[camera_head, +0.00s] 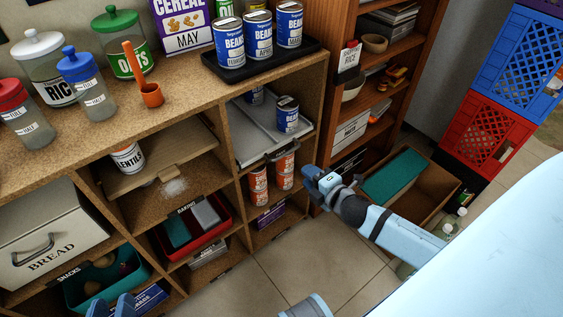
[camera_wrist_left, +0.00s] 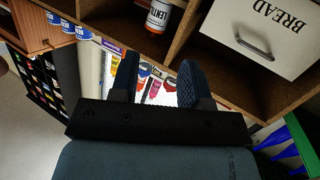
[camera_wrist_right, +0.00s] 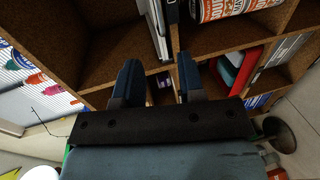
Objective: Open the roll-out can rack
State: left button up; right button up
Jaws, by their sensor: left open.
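The grey can rack (camera_head: 262,138) sits in the upper right cubby of the cabinet, with a dark handle (camera_head: 283,150) on its front edge. A blue beans can (camera_head: 287,115) stands on it, with another partly hidden behind. Orange cans (camera_head: 258,185) stand below the handle. My right gripper (camera_head: 312,178) is to the right of these cans, near the cabinet front. In the right wrist view its fingers (camera_wrist_right: 157,82) are apart with nothing between them. My left gripper (camera_head: 112,306) is low at the left, and its fingers (camera_wrist_left: 156,82) are apart and empty.
A black tray of beans cans (camera_head: 262,62) stands on the countertop. A brown bookshelf (camera_head: 328,30) is right of the cabinet, with an open box (camera_head: 430,210) before it. Blue and red crates (camera_head: 490,130) are stacked further right. Tiled floor (camera_head: 310,265) is clear before the cabinet.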

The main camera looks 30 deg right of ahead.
aim_at(281, 155)
pick_arm(q)
jog(key=shift+w+d+r+t+h+b, duration=0.1)
jog(key=shift+d+r+t+h+b, duration=0.3)
jog(key=shift+r, duration=0.45)
jog(key=shift+w+d+r+t+h+b, duration=0.1)
jog(key=shift+d+r+t+h+b, duration=0.2)
jog(key=shift+r+b, duration=0.35)
jog(key=shift+w+d+r+t+h+b, duration=0.1)
jog(key=shift+d+r+t+h+b, duration=0.25)
jog(key=shift+r, duration=0.65)
pick_arm(e)
jog(key=shift+x, duration=6.5)
pick_arm(q)
jog(key=shift+a, duration=0.1)
pick_arm(e)
grip_shut()
